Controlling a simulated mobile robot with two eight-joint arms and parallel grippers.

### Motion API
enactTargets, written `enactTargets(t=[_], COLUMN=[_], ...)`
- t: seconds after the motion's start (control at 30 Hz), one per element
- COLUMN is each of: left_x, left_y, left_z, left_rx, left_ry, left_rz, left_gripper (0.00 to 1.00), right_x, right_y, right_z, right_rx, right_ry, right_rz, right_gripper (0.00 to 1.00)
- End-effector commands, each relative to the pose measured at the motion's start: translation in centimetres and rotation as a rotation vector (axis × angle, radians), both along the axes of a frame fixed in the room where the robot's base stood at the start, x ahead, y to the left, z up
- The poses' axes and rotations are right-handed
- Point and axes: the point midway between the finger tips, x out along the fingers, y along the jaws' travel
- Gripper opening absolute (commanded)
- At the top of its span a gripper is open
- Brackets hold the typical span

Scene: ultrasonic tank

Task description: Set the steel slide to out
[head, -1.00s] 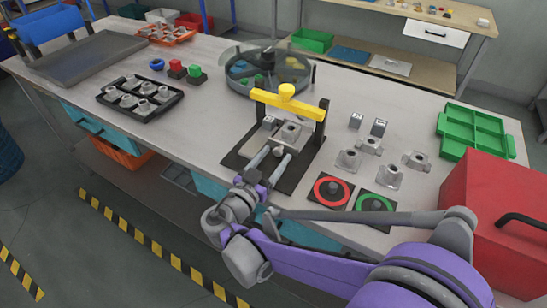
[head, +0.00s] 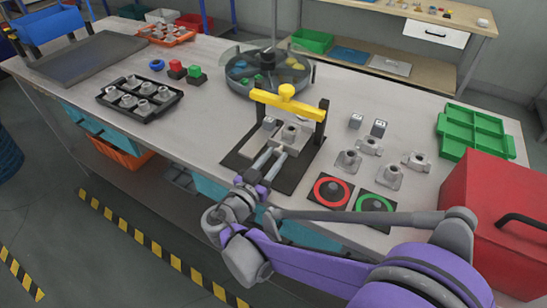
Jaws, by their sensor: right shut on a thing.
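The steel slide (head: 298,145) sits on the black base plate (head: 236,161), below the yellow crossbar (head: 286,100) on its two black posts. A small steel fitting stands on the slide. My right gripper (head: 273,154) reaches in from the front, its two long grey fingers shut on the near end of the slide. The fingers hide the gripped part. My left gripper is not in view.
Red-ringed (head: 332,190) and green-ringed (head: 375,204) buttons lie to the right of the base plate. Several loose steel parts, a green tray (head: 475,133) and a red box (head: 490,195) stand farther right. A round divided tank (head: 240,86) is behind.

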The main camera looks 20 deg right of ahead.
Motion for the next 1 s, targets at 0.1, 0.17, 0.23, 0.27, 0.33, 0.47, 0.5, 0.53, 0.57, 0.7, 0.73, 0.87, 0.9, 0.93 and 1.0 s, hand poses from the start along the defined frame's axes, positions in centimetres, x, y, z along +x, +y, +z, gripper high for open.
enactTargets(t=[0.1, 0.17, 0.23, 0.27, 0.33, 0.47, 0.5, 0.53, 0.57, 0.7, 0.73, 0.87, 0.9, 0.93, 1.0], left_x=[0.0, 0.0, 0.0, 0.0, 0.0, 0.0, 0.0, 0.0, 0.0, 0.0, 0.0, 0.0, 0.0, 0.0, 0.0], left_y=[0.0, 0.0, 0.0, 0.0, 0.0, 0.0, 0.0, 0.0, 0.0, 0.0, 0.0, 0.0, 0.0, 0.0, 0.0], left_z=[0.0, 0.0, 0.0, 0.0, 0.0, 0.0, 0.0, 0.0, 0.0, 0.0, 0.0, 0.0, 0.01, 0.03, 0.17], left_rx=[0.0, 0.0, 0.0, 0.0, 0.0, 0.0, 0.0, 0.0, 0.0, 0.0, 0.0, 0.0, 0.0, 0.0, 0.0], left_ry=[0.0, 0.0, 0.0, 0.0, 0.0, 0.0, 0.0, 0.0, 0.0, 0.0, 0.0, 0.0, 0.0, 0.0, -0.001], left_rz=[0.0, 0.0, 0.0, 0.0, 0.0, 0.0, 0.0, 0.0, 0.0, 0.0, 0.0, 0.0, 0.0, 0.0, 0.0], left_gripper=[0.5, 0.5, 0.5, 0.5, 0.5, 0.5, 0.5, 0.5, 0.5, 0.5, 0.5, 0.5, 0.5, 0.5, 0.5], right_x=[-0.01, -0.01, -0.01, -0.01, -0.01, -0.01, -0.01, -0.01, -0.01, 0.0, 0.0, 0.0, -0.03, -0.09, -0.52], right_y=[0.01, 0.01, 0.01, 0.01, 0.01, 0.01, 0.01, 0.01, 0.01, 0.0, 0.0, 0.0, 0.04, 0.15, 0.78], right_z=[-0.01, -0.01, -0.01, -0.01, -0.01, -0.01, -0.01, -0.01, -0.01, -0.01, -0.01, -0.01, 0.0, 0.0, 0.04], right_rx=[0.0, 0.0, 0.0, 0.0, 0.0, 0.0, 0.0, 0.0, 0.0, 0.0, 0.0, 0.0, 0.0, 0.0, 0.001], right_ry=[0.0, 0.0, 0.0, 0.0, 0.0, 0.0, 0.0, 0.0, 0.0, 0.0, 0.0, 0.0, 0.0, 0.0, -0.001], right_rz=[0.0, 0.0, 0.0, 0.0, 0.0, 0.0, 0.0, 0.0, 0.0, 0.0, 0.0, 0.0, 0.0, 0.001, 0.003], right_gripper=[0.0, 0.0, 0.0, 0.0, 0.0, 0.0, 0.0, 0.0, 0.0, 0.0, 0.0, 0.0, 0.0, 0.0, 0.0])
